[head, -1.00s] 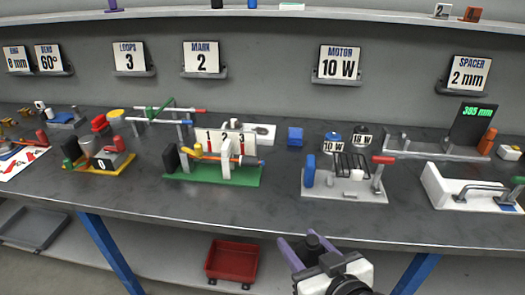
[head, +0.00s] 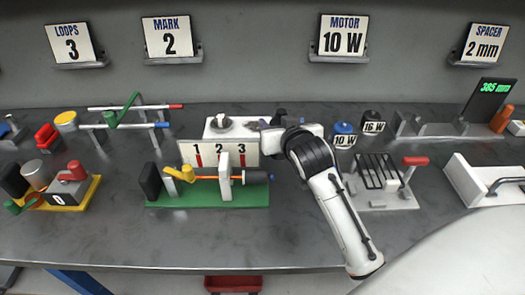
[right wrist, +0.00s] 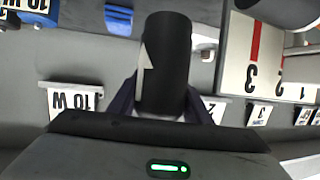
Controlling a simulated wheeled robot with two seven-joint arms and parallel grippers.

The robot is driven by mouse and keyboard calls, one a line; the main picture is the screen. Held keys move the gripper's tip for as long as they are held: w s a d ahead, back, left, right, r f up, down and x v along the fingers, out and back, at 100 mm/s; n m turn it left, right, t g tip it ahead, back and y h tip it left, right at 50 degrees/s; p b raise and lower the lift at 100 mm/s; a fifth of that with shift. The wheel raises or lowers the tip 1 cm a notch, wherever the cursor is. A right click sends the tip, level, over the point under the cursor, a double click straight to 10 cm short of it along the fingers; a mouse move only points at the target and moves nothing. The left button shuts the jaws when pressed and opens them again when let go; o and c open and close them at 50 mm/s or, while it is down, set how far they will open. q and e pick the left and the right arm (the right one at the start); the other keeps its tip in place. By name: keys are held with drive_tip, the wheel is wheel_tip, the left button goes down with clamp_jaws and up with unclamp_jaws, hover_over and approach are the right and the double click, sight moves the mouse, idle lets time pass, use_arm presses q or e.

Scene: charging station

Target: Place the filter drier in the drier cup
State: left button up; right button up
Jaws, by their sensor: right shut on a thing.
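The filter drier looks like the black cylinder with a white arrow (right wrist: 165,62) in the right wrist view. My right gripper (right wrist: 165,106) is shut on its lower part. In the head view my right gripper (head: 268,124) is over the back half of the bench, just right of the 1-2-3 sign, and the drier is mostly hidden by the wrist. A white base with a grey round holder (head: 221,123), probably the drier cup, stands behind the sign, left of the gripper. My left gripper is not in view.
The 1-2-3 sign (head: 210,153) and the green-based fixture (head: 205,194) stand in front of the white base. The blue 10 W (head: 344,134) and black 16 W (head: 373,121) pots and a wire-rack fixture (head: 377,172) are to the right. The bench front is clear.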

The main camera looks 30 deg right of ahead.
drive_tip(key=shift+s+f+b, duration=0.1)
drive_tip(key=shift+f+b, duration=0.2)
drive_tip(key=shift+f, duration=3.4)
drive_tip(key=shift+f, duration=0.1)
drive_tip(key=o, duration=0.9)
